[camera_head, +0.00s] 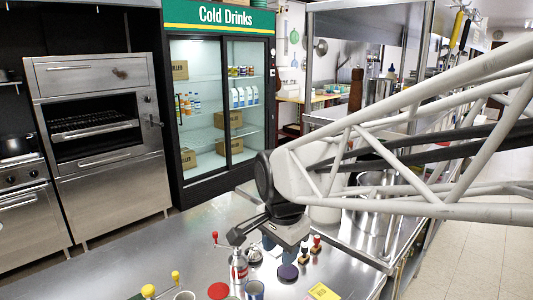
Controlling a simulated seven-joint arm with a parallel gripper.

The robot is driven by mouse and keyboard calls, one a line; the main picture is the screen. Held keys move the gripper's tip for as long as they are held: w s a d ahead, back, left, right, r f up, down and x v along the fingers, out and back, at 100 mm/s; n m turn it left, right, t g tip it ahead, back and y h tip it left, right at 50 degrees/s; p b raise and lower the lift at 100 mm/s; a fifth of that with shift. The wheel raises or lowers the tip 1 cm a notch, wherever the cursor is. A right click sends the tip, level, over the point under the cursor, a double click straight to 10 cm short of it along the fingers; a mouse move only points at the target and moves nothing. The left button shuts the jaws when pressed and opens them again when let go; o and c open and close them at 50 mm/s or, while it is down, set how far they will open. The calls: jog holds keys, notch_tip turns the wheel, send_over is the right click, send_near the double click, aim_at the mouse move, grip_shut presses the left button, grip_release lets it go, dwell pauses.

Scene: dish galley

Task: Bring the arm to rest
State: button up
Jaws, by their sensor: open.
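My arm reaches in from the right edge as a pale lattice link and bends down at a dark joint. My gripper (262,234) hangs over the steel counter (190,243), pointing down. It is open, and I see nothing held between its fingers. Small items stand below and around it, and the gripper hides part of them. I cannot tell the exact height of the fingers above these items.
A drinks fridge (222,110) and oven (97,120) stand behind.

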jog(key=s+d+f+n+t, duration=0.1)
jog(key=s+d+f+n, duration=0.1)
jog(key=s+d+n, duration=0.7)
jog(key=s+d, duration=0.5)
jog(key=d, duration=0.1)
jog(key=shift+s+d+f, duration=0.15)
jog(key=shift+s+d, duration=0.05)
jog(key=shift+d, duration=0.15)
